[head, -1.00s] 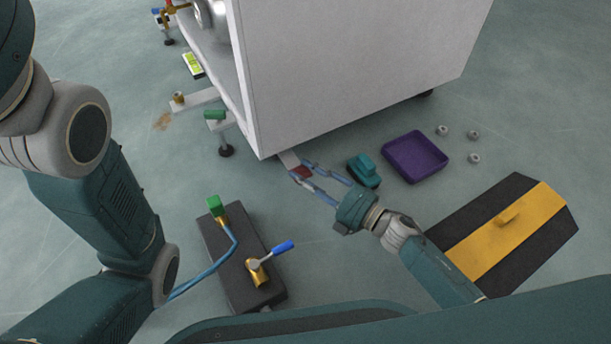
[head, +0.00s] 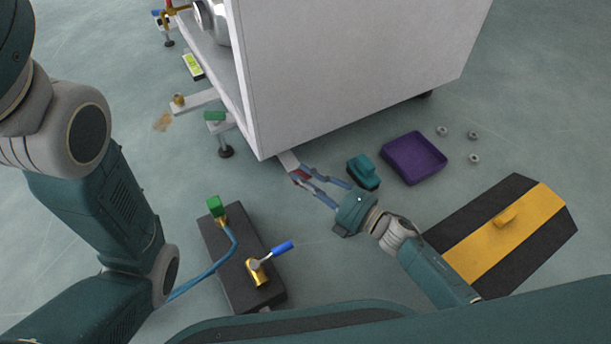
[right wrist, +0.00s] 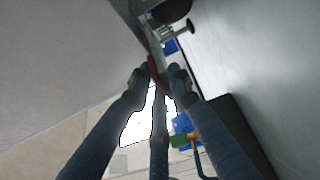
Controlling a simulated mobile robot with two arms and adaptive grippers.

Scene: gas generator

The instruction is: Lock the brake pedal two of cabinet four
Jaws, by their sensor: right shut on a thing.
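The white cabinet (head: 350,75) stands at the top middle of the head view. A red brake pedal (head: 299,178) sticks out on a light bar from its lower front corner. My right gripper (head: 302,175) reaches in from the right and is shut on the pedal, with its fingers on either side. In the right wrist view, the red pedal (right wrist: 153,67) shows between the fingertips, partly hidden by them. A green pedal (head: 215,115) sits further along the cabinet's left side. My left arm is at the left, but its gripper is out of view.
A dark block (head: 240,268) with a green knob, blue-handled valve and hose stands at lower middle. A teal object (head: 363,172), a purple tray (head: 414,158) and several small nuts lie right of the gripper. A black-and-yellow case (head: 505,235) is at right.

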